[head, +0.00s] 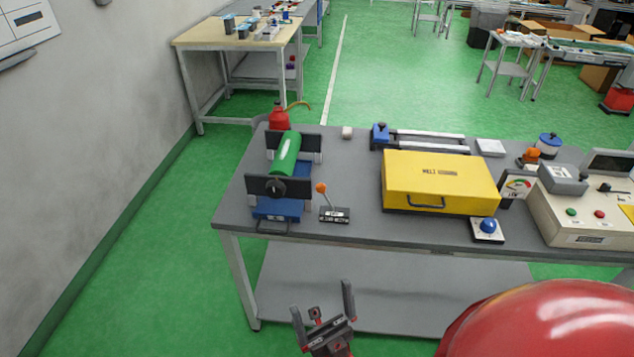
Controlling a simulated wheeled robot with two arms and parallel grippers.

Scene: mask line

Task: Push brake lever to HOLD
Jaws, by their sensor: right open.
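The brake lever (327,198) stands near the front left of the grey table, with an orange ball knob on a thin metal stem. The stem leans to the left above a small dark base plate (334,215) with a white label; its lettering is too small to read. My right gripper (323,311) is at the bottom of the picture, open and empty, in front of the table's front edge and apart from the lever. My left gripper is not in view.
A green roller (286,153) in a blue stand with black end plates is just left of the lever. A yellow case (438,183) lies to its right. A blue button (487,226) and a control box (590,215) are farther right. The tabletop (362,219) between lever and case is clear.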

